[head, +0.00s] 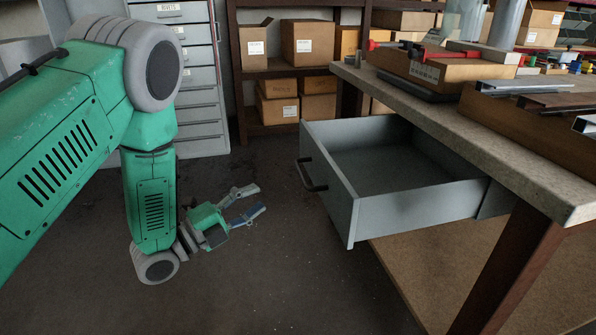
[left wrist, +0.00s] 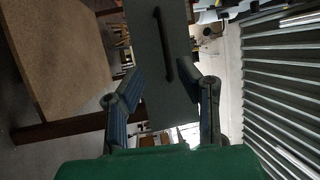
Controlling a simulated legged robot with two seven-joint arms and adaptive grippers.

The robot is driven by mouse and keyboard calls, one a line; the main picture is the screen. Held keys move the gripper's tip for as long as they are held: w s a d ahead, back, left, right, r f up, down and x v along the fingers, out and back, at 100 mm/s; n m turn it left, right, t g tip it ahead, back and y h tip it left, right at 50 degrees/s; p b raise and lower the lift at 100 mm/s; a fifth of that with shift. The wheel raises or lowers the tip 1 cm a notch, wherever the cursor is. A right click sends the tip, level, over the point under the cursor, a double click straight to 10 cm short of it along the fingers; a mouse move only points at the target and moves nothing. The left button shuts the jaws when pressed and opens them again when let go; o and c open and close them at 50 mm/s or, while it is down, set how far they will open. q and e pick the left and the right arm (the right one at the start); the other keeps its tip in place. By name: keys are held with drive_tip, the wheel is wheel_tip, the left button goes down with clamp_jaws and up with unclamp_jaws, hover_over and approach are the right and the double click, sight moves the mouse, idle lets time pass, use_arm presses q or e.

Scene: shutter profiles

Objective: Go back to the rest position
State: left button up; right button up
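My left gripper (head: 254,202) is in the head view, to the left of an open drawer and apart from it. Its two fingers are spread with nothing between them. The grey drawer (head: 352,222) is pulled out of the workbench and looks empty inside. Its dark handle (head: 311,174) is on the front panel. In the left wrist view the fingers (left wrist: 163,98) stand apart, and the drawer front (left wrist: 150,60) with its handle (left wrist: 162,45) shows beyond them. My right gripper is in neither view.
The workbench (head: 520,165) fills the right side and carries a wooden tray (head: 440,70), metal profiles and tools. A shelf with cardboard boxes (head: 307,43) and a grey cabinet (head: 200,100) stand at the back. The floor (head: 260,280) left of the drawer is clear.

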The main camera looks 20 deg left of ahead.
use_arm(q)
drive_tip(key=s+f+n+g+y+p, duration=0.8)
drive_tip(key=s+f+n, duration=0.4)
drive_tip(key=f+n, duration=0.15)
drive_tip(key=s+f+n+g+y+p, duration=0.1)
drive_tip(key=s+n+g, duration=0.7)
drive_tip(key=s, duration=1.1)
drive_tip(key=n+y+p, duration=0.1)
drive_tip(key=p, duration=0.1)
drive_tip(key=shift+f+y+p, duration=0.3)
drive_tip(key=shift+f+y, duration=0.1)
drive_tip(key=shift+a+n, duration=0.1)
drive_tip(key=shift+n, duration=0.15)
drive_tip(key=shift+w, duration=0.1)
